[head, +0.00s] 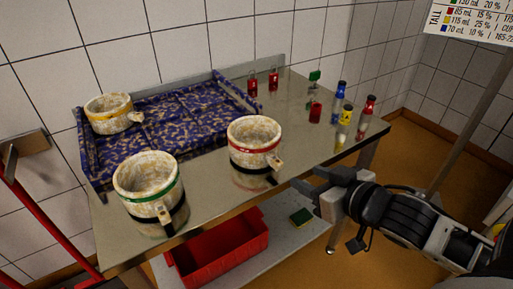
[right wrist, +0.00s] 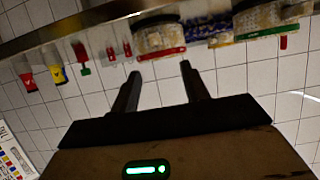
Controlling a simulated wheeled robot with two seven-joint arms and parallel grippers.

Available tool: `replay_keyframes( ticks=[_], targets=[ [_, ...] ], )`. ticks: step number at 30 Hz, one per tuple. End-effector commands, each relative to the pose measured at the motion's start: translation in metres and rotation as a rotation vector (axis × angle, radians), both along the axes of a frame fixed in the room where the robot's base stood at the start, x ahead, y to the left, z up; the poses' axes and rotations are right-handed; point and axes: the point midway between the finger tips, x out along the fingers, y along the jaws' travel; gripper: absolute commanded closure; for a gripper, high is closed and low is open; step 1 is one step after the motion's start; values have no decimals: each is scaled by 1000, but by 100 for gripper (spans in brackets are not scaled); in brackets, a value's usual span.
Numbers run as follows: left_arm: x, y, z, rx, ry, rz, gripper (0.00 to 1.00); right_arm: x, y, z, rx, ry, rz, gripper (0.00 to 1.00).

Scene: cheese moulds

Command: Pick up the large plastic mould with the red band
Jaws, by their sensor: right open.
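The mould with the red band (head: 252,133) is a pale, mottled round pot near the front edge of the steel table. It has a small tag and a dark lower band, and stands upright. My right gripper (head: 306,179) is open and empty, to the right of this mould and apart from it, near the table's front edge. In the right wrist view, the red-banded mould (right wrist: 160,39) appears upside down beyond the open fingers (right wrist: 160,72). My left gripper is in neither view.
A green-banded mould (head: 146,178) stands at front left; a yellow-banded one (head: 107,115) is on the blue speckled tray (head: 185,141). Several small bottles, including a blue one (head: 340,90), stand at right. A red crate (head: 225,250) sits on the lower shelf.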

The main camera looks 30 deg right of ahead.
Motion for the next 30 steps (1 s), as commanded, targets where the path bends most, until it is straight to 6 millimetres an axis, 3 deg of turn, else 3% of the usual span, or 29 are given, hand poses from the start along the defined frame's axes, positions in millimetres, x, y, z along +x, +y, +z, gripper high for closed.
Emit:
replay_keyframes(
  ticks=[12, 20, 30],
  targets=[
    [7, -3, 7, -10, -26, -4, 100, 64, 4, -27, 1, 0, -1, 55],
    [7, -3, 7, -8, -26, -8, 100, 79, 5, -34, -1, 1, 0, 55],
    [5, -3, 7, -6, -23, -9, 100, 121, 1, -49, 0, 0, -1, 55]
  ],
)
